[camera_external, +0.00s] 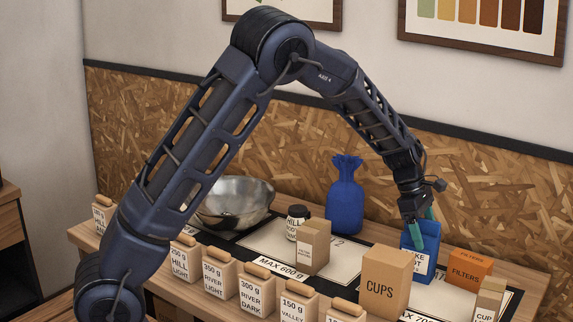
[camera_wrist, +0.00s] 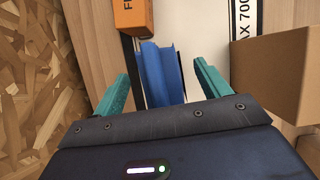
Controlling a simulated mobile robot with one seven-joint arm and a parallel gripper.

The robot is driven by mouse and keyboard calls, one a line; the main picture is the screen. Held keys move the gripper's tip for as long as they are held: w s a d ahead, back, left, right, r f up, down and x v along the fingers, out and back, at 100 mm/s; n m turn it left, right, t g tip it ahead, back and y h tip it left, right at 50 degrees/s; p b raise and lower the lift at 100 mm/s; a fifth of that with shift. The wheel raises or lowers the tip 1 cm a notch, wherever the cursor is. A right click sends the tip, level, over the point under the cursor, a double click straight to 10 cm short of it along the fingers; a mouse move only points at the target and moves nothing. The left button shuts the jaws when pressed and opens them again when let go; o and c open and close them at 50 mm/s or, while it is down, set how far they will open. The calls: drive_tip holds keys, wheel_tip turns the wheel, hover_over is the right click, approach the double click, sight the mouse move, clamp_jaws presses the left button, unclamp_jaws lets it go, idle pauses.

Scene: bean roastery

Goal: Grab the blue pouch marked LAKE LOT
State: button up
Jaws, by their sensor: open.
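The blue pouch (camera_external: 416,263) stands upright on the table at the right, with a white label on its front. The label is partly covered by a finger, and I read only "KE" and "OT". In the wrist view the pouch (camera_wrist: 161,75) lies between the two teal fingers. My gripper (camera_external: 428,225) is directly above and around the pouch from above, pointing down. In the wrist view my gripper (camera_wrist: 162,88) is open, with a gap on each side of the pouch.
A brown CUPS box (camera_external: 382,283) stands close in front of the pouch. An orange FILTERS box (camera_external: 469,268) is to its right. A tied blue sack (camera_external: 345,200) stands behind left. A metal bowl (camera_external: 232,200) and several labelled bean boxes (camera_external: 219,275) are further left.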

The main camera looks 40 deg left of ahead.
drive_tip(key=c, duration=1.4)
drive_tip(key=shift+c, duration=0.8)
drive_tip(key=shift+r, duration=0.1)
